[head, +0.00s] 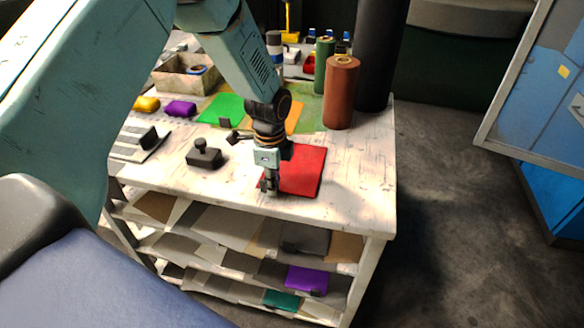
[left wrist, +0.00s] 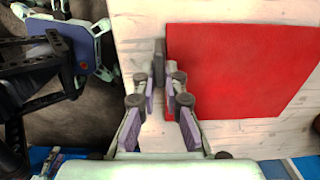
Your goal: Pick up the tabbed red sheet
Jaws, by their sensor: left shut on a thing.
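The red sheet (head: 309,166) lies on the worktop near its front edge and looks flat. It also fills the upper right of the left wrist view (left wrist: 240,70). A small dark tab (left wrist: 158,64) shows at its left edge in the left wrist view. My left gripper (head: 269,186) points down at the sheet's left front edge. In the left wrist view its fingers (left wrist: 162,88) are closed in around the tab. The gripper hides the tab in the head view. My right gripper does not show clearly in either view.
A black knobbed block (head: 205,154) stands left of the gripper. A green sheet (head: 222,108) and an orange sheet (head: 296,117) lie behind. Brown (head: 341,92) and green (head: 324,65) rolls stand at the back right. Shelves below hold several sheets, one purple (head: 307,278).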

